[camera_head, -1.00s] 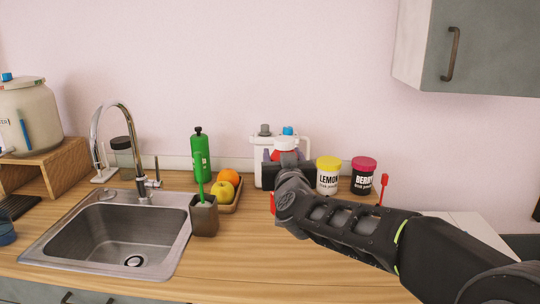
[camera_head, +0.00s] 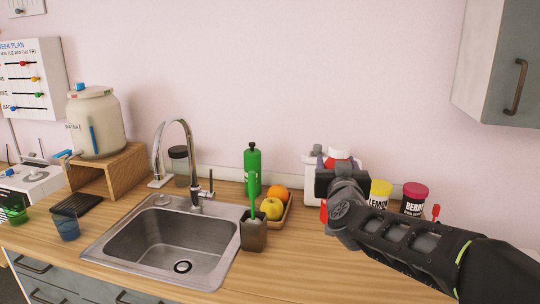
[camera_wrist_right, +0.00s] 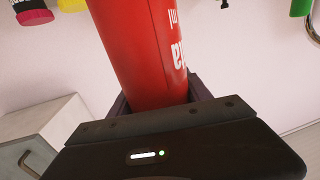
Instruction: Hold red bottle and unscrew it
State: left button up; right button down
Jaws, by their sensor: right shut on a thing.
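The red bottle (camera_wrist_right: 145,50) fills the upper middle of the right wrist view, with white lettering on its side. My right gripper (camera_wrist_right: 160,98) is shut on it, with dark fingers at both sides. In the head view my right gripper (camera_head: 338,178) covers most of the bottle. A white cap (camera_head: 338,153) shows above the gripper and a little red (camera_head: 323,213) below it. I cannot tell whether the bottle touches the counter. My left gripper is not in view.
A white container (camera_head: 311,180) stands behind the bottle. Yellow-lidded (camera_head: 380,188) and dark-red-lidded (camera_head: 414,191) jars are to the right. A fruit tray (camera_head: 287,212), green bottle (camera_head: 252,165), brush holder (camera_head: 253,236) and sink (camera_head: 170,240) are to the left. The front counter is clear.

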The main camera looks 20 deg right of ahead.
jog(key=shift+a+r, duration=0.1)
jog(key=s+a+f+n+y, duration=0.2)
jog(key=a+f+y, duration=0.2)
jog(key=a, duration=1)
jog(key=s+a+f+n+t+y, duration=0.1)
jog(key=s+a+f+n+y, duration=0.2)
jog(key=a, duration=1.2)
jog(key=s+a+f+n+y, duration=0.3)
jog(key=a+f+y, duration=0.2)
jog(key=a, duration=0.9)
jog(key=shift+a+f+t, duration=0.25)
jog(key=shift+f+t, duration=0.1)
jog(key=shift+t, duration=0.05)
jog(key=shift+d, duration=0.1)
jog(key=w+d+r+m+h+b, duration=0.1)
jog(key=w+d+m+h, duration=0.25)
jog(key=d, duration=0.75)
jog(key=w+d+r+m+h+b, duration=0.2)
jog(key=w+d+h, duration=0.25)
jog(key=d, duration=0.65)
jog(key=d+r+m+g+h, duration=0.1)
jog(key=d+r+h, duration=0.1)
jog(key=d, duration=0.8)
jog(key=d+r+m+h, duration=0.1)
jog(key=d+r+h, duration=0.1)
jog(key=d, duration=0.9)
jog(key=shift+d+r+g+b, duration=0.25)
jog(key=shift+r+g+b, duration=0.15)
jog(key=shift+r, duration=0.2)
jog(key=shift+m, duration=0.25)
